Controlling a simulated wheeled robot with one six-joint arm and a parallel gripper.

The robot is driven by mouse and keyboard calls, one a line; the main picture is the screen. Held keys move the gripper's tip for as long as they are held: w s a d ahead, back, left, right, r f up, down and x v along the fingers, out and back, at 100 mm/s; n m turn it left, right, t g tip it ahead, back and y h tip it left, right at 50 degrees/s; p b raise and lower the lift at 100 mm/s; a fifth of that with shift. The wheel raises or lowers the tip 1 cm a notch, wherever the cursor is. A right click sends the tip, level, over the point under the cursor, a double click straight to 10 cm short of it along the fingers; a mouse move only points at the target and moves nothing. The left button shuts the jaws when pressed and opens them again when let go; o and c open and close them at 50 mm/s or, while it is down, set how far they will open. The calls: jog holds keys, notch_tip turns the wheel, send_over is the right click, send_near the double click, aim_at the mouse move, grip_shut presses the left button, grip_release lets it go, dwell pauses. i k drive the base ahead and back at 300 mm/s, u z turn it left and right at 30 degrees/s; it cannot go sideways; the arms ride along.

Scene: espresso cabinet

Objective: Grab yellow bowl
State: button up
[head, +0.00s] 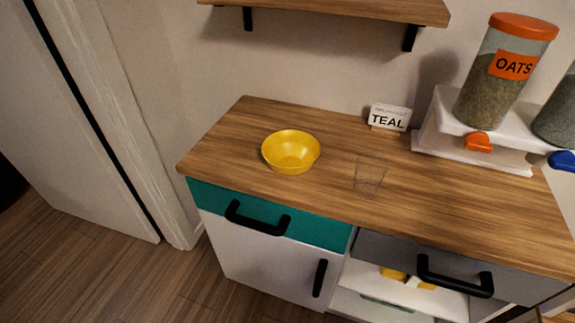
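A yellow bowl (291,153) stands upright on the left part of the wooden countertop (225,150). It looks empty, and nothing touches it. My gripper is not in view.
A clear glass (369,175) stands right of the bowl. A TEAL sign (389,117) and an oats dispenser (503,75) stand farther back. A shelf (340,10) hangs above. The teal drawer (270,218) is shut; the grey drawer (435,270) has an open compartment below it.

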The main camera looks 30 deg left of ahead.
aim_at(289, 153)
jog(key=k, duration=0.95)
jog(key=u, duration=1.6)
jog(key=i, duration=0.5)
